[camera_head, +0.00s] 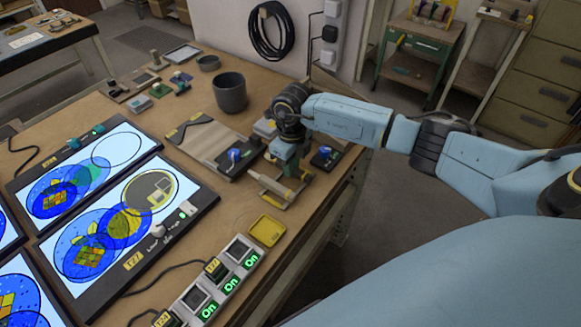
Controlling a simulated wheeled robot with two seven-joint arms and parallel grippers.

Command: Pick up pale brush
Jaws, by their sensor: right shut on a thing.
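My right gripper (287,172) reaches in from the right and points down at the right edge of the table. It is shut on the pale brush (270,186), a light, slim, stick-like thing that shows just left of and below the fingers. Part of the brush is hidden by the fingers. I cannot tell whether it is clear of the surface under it. My left gripper is not in view.
A dark grey cup (230,93) stands behind the gripper, and a blue-knobbed tool (234,157) lies to its left. Lit panels (203,203) with coloured glass discs fill the left. A switch box (218,280) and a small yellow tray (266,230) are in front.

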